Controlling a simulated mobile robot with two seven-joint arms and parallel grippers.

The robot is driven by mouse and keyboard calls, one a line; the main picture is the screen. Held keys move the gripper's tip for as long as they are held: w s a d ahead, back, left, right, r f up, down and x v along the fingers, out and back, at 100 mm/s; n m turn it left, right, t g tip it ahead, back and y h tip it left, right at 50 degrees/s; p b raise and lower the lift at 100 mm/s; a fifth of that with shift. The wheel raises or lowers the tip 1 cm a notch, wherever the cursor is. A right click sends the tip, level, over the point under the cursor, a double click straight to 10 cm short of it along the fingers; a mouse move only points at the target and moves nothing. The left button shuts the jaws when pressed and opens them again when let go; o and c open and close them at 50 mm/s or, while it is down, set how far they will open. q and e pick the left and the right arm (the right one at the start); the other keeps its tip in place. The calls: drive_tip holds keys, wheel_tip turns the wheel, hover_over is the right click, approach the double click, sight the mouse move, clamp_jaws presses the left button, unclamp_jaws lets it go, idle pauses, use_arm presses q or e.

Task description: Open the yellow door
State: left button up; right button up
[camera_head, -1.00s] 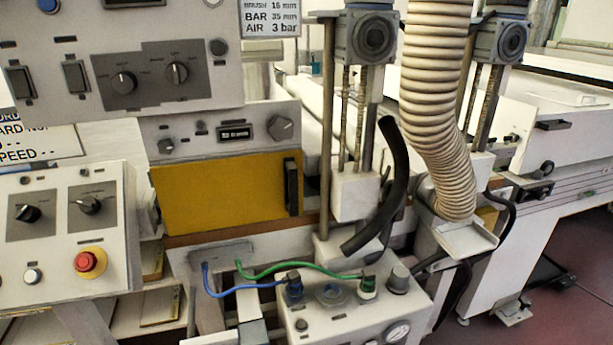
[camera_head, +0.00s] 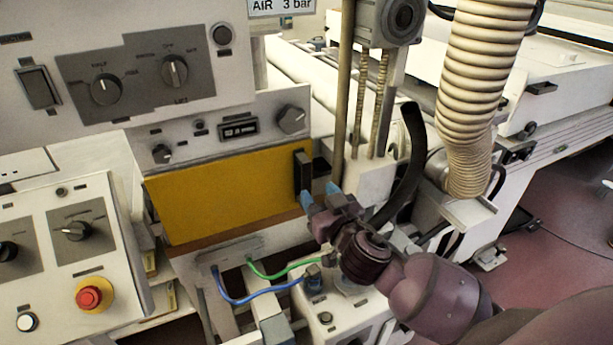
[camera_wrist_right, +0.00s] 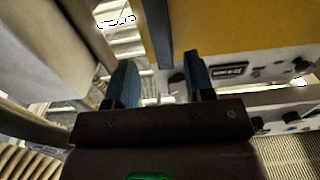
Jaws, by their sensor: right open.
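The yellow door (camera_head: 220,195) is a flat panel below the grey control boxes and looks closed. It also shows at the upper right of the right wrist view (camera_wrist_right: 240,28). Its black upright handle (camera_head: 303,172) is at the door's right end. My right gripper (camera_head: 319,194) is open, with blue fingertips just below and right of the handle. In the right wrist view, a dark bar (camera_wrist_right: 157,32), apparently the handle, lies ahead, in line with the gap between the open fingers (camera_wrist_right: 161,78). I cannot tell whether a finger touches it. My left gripper is not in view.
A black curved hose (camera_head: 408,160) and a ribbed beige duct (camera_head: 482,90) stand right of the door. Blue and green tubes (camera_head: 285,270) run below it. A panel with a red button (camera_head: 89,298) is at the lower left.

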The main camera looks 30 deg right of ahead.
sight(307, 180)
drive_tip(key=shift+w+d+p, duration=0.15)
drive_tip(key=shift+w+p, duration=0.15)
drive_tip(key=shift+w, duration=2.9)
clamp_jaws()
